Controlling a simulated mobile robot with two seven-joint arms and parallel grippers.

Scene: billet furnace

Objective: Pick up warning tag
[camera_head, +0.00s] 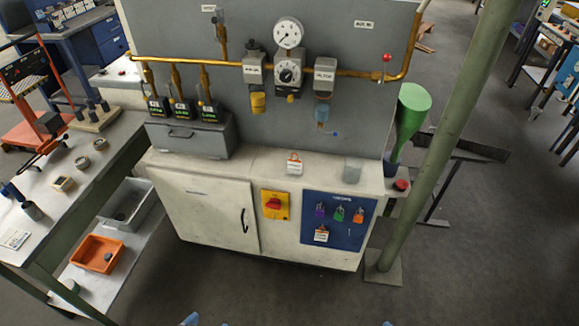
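A small white tag with an orange-red band (294,163) is on the white cabinet's top, near its front edge. A similar white and orange tag (321,234) hangs on the blue lock panel on the cabinet front, below several coloured padlocks. The print on both is too small to read. Only small blue-grey tips show at the bottom edge: my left gripper (190,319) at left of centre and my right gripper (388,323) farther right. Both are far from the tags. Their fingers are mostly cut off, so their opening cannot be told.
The white cabinet (210,210) carries a grey panel with brass pipes and gauges. A grey box (188,137) and a small grey block (353,170) sit on its top. A green post (445,140) stands at right. A workbench (60,215) is at left. The front floor is clear.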

